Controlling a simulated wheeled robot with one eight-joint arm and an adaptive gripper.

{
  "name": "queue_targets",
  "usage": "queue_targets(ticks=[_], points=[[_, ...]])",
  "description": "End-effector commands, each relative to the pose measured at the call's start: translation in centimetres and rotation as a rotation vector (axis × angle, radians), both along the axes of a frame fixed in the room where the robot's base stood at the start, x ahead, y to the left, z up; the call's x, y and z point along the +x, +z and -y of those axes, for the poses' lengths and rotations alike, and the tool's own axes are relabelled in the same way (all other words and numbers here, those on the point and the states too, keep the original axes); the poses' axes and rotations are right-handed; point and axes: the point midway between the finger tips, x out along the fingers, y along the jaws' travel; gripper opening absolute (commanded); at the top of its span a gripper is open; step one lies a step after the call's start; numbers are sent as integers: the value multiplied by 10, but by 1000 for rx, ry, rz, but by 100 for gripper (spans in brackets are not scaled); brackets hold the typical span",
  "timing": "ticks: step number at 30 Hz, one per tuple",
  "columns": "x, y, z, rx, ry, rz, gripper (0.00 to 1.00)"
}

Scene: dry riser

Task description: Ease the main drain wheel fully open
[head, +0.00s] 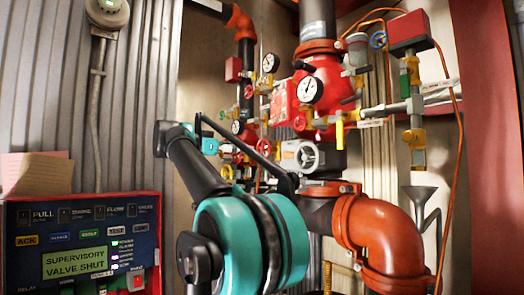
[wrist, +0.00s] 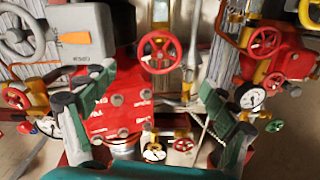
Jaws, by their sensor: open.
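A red spoked handwheel (wrist: 160,52) with a light hub stands upper middle in the wrist view, beyond the gap between my fingers. No readable label confirms it as the main drain wheel. My gripper (wrist: 158,98) is open, its dark fingers with green pads spread left and right. Neither finger touches that wheel. Behind the gap is a red bolted plate (wrist: 112,105). My fingers are not clear there.
Gauges (head: 311,90), small valves and red pipework crowd the space around my gripper. A grey handwheel (wrist: 18,35) is at the wrist view's left. A large orange pipe elbow (head: 385,235) is front right. The alarm panel (head: 82,245) reads "SUPERVISORY VALVE SHUT".

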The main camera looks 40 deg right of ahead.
Motion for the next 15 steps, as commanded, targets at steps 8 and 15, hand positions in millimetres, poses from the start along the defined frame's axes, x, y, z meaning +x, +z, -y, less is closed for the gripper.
queue_targets(ticks=[8, 15], points=[[3, 0, 55, 1, -4, -1, 86], [6, 0, 90, 1, -3, -1, 86]])
